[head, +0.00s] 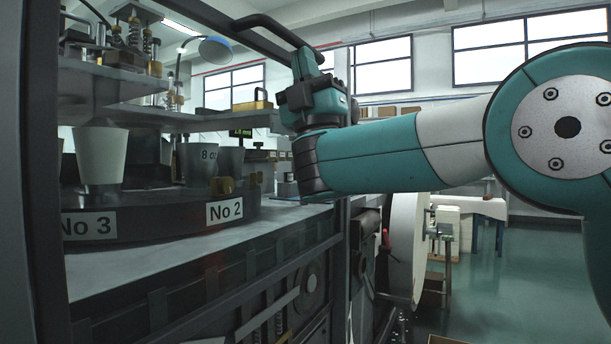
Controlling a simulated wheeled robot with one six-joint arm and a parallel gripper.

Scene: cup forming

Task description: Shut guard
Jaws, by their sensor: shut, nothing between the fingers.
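The guard shows as a dark frame, with an upright post (41,170) at the left and a rail slanting across the top. A dark curved bar (265,22), which looks like a handle, is at the upper middle beside the rail. My gripper (306,62) is at the end of my teal and white arm, pointing up close to the right end of this bar. It is shut and empty. I cannot tell whether it touches the bar. The guard's hinge side and how far it stands open cannot be told from this view.
Inside the machine, a round table (150,222) carries grey cups, one (101,155) above the "No 3" label and another (203,163) by "No 2". A metal plate with springs is above them. A white round drum (405,250) stands right of the machine. Green floor (520,270) is open at right.

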